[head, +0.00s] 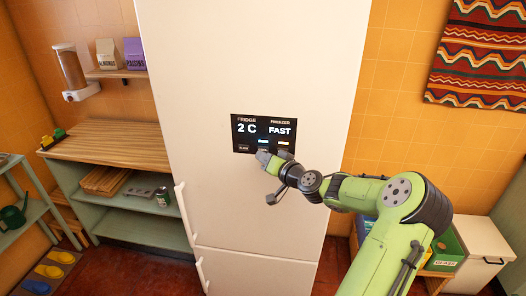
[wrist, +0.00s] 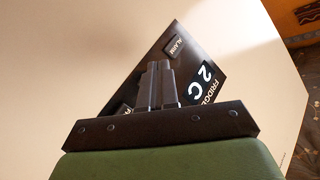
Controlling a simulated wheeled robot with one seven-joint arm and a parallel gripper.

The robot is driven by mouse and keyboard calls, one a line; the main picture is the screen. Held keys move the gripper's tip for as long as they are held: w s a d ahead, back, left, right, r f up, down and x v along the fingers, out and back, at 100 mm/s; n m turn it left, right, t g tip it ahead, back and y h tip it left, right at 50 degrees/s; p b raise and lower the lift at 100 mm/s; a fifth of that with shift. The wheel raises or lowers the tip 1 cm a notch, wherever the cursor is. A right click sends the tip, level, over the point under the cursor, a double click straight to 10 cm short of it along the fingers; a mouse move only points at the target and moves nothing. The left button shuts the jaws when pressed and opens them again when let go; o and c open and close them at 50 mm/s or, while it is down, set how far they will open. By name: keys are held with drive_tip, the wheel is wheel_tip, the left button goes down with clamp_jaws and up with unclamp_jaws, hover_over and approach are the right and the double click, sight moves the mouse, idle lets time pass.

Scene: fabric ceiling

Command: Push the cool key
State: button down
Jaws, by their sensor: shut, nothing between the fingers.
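The black control panel (head: 236,133) is on the front of the white fridge. It reads "FRIDGE 2 C" and "FREEZER FAST". An alarm key (head: 244,148) is at its lower left, and its label reads clearly in the wrist view (wrist: 175,44). Another key (wrist: 122,110) shows partly beside my fingers in the wrist view, its label mostly hidden. I cannot tell which key is the cool key. My gripper (head: 262,156) is shut and empty at the panel's lower edge; in the wrist view its fingers (wrist: 155,66) cover part of the panel. Contact cannot be told.
Small blue (head: 263,141) and yellow (head: 284,144) marks show under the readouts. The fridge door handle (head: 184,212) is at the left. A wooden counter (head: 110,150) stands left of the fridge; bins (head: 447,250) stand at the lower right.

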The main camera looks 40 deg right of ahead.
idle(0.3)
drive_tip(key=shift+w+d, duration=0.3)
drive_tip(key=shift+d, duration=0.1)
idle(0.4)
drive_tip(key=shift+s+a+b, duration=0.35)
drive_tip(key=shift+a+b, duration=0.05)
drive_tip(key=shift+b, duration=0.1)
drive_tip(key=s+a+b, duration=0.1)
drive_tip(key=a, duration=0.1)
drive_tip(key=s+a+b, duration=0.1)
drive_tip(key=s+a, duration=0.1)
drive_tip(key=shift+s+a, duration=0.3)
drive_tip(key=shift+a, duration=0.1)
